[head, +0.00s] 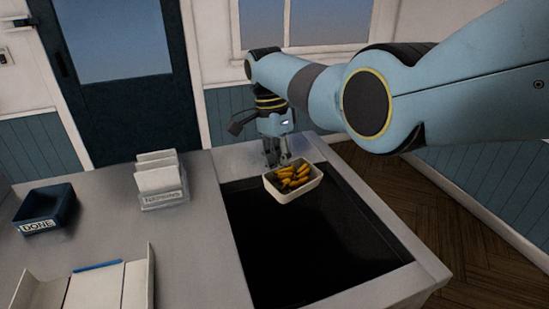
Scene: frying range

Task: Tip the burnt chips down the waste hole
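A small white tray (294,197) holds several yellow-brown chips (292,177), some with dark patches. It hangs nearly level over the far edge of a large black rectangular opening (300,245) in the counter, which looks like the waste hole. My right gripper (279,162) reaches in from the right and points down at the tray's far rim. Its fingers appear closed on that rim, though the contact is partly hidden by the tray. The chips are still inside the tray. My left gripper is not in view.
A dark blue bin labelled DONE (45,222) stands at the far left. A white holder with upright cards (160,180) stands left of the opening. A pale divided tray (95,285) lies at the front left. The grey counter (190,240) between them is clear.

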